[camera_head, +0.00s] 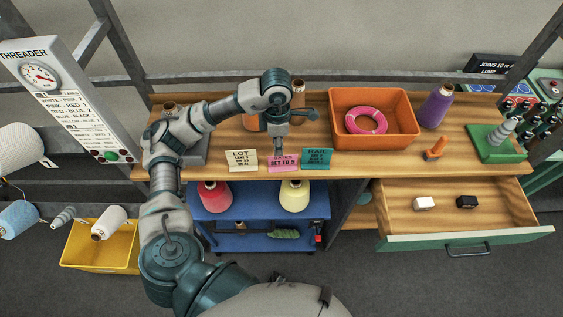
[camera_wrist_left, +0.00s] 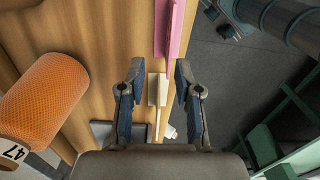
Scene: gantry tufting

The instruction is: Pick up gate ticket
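The pink ticket (camera_head: 283,163), its lower line reading "SET TO" and a blurred character, stands at the front edge of the wooden bench top between a cream LOT ticket (camera_head: 241,160) and a teal RAIL ticket (camera_head: 317,159). My left gripper (camera_head: 279,148) points down just above and behind the pink ticket. In the left wrist view my left gripper (camera_wrist_left: 158,68) is open, with its fingers apart. The pink ticket (camera_wrist_left: 172,28) shows edge-on just beyond the fingertips, and the cream ticket (camera_wrist_left: 157,90) shows between the fingers. I see no grasp. My right gripper is not in view.
An orange spool (camera_wrist_left: 42,98) stands near the gripper. An orange bin (camera_head: 399,112) with a pink ring (camera_head: 366,121) is to the right on the bench top (camera_head: 350,161). An open drawer (camera_head: 470,239) juts out at right. A blue cart (camera_head: 255,209) with spools is below.

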